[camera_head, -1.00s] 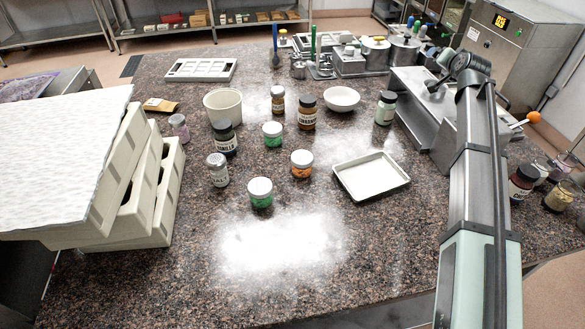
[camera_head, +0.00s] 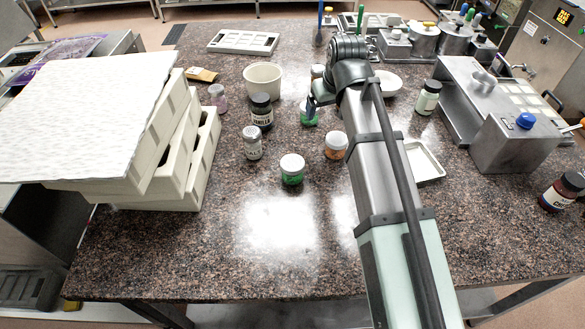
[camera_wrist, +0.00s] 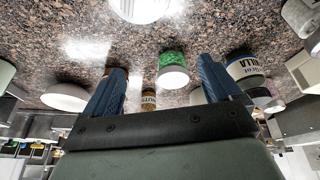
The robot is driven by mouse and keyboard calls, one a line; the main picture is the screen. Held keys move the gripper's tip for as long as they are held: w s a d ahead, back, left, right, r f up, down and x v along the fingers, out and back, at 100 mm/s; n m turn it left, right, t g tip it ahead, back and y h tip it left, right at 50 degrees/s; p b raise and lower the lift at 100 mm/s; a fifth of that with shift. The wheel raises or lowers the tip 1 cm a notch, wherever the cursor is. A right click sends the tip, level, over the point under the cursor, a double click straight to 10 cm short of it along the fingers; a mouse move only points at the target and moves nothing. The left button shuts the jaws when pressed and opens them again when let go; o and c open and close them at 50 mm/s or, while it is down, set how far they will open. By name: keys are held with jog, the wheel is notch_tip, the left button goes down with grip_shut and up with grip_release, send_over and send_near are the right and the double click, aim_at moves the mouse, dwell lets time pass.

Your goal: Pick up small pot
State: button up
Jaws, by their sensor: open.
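Several small pots with white lids stand upright on the speckled counter. One green pot (camera_head: 292,170) is in front, an orange pot (camera_head: 336,146) stands to its right, and a second green pot (camera_head: 309,118) is behind. My gripper (camera_head: 312,102) is at the far green pot, mostly hidden by my arm in the head view. In the wrist view, my gripper (camera_wrist: 163,86) has its blue fingers spread apart with nothing held. A green pot (camera_wrist: 172,66) shows between and beyond them. A white lid (camera_wrist: 143,7) is cut off at the top edge.
A dark vanilla jar (camera_head: 261,112), a shaker jar (camera_head: 252,142) and a cream tub (camera_head: 263,72) stand close on the left. A white bowl (camera_head: 388,82) and a tray (camera_head: 428,165) are on the right. Stacked cream crates (camera_head: 190,165) fill the left side. The front counter is clear.

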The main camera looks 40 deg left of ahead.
aim_at(292, 162)
jog(key=s+n+h, duration=0.1)
jog(key=s, duration=0.4)
jog(key=s+d+n+g+h, duration=0.1)
jog(key=s, duration=0.4)
jog(key=s+d+f+n+g+h, duration=0.1)
jog(key=s+n, duration=0.1)
jog(key=s, duration=0.4)
jog(key=shift+d, duration=0.2)
jog(key=shift+f, duration=3.75)
jog(key=shift+c, duration=0.5)
jog(key=c, duration=1.1)
